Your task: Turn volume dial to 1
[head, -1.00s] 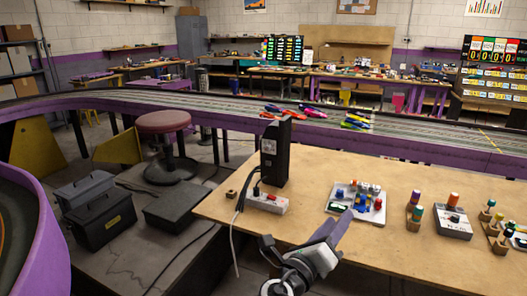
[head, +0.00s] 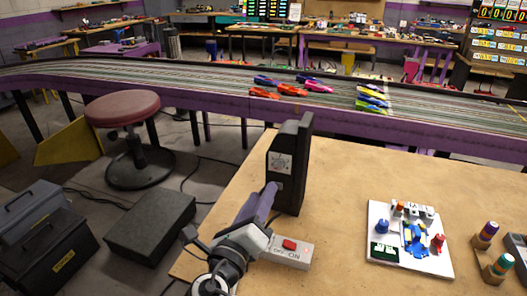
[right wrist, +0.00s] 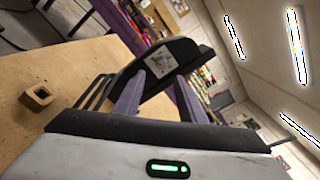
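The volume dial (head: 280,163) sits on a pale square plate on the front face of a tall black speaker-like box (head: 299,165) on the wooden table. The dial plate also shows in the right wrist view (right wrist: 160,62), tilted; its markings are too small to read. My right gripper (head: 268,196) is just in front of the box, below and to the left of the dial. In the right wrist view its two purple fingers (right wrist: 160,79) are apart with nothing held, and the dial plate lies beyond and between their tips. My left gripper is not in view.
A switch box (head: 290,252) with a red rocker stands close beside my right gripper. A white tray (head: 440,262) with small parts and some coloured pegs (head: 487,232) are to the right. A small wooden block (right wrist: 37,97) lies on the table. Bare tabletop lies behind the tray.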

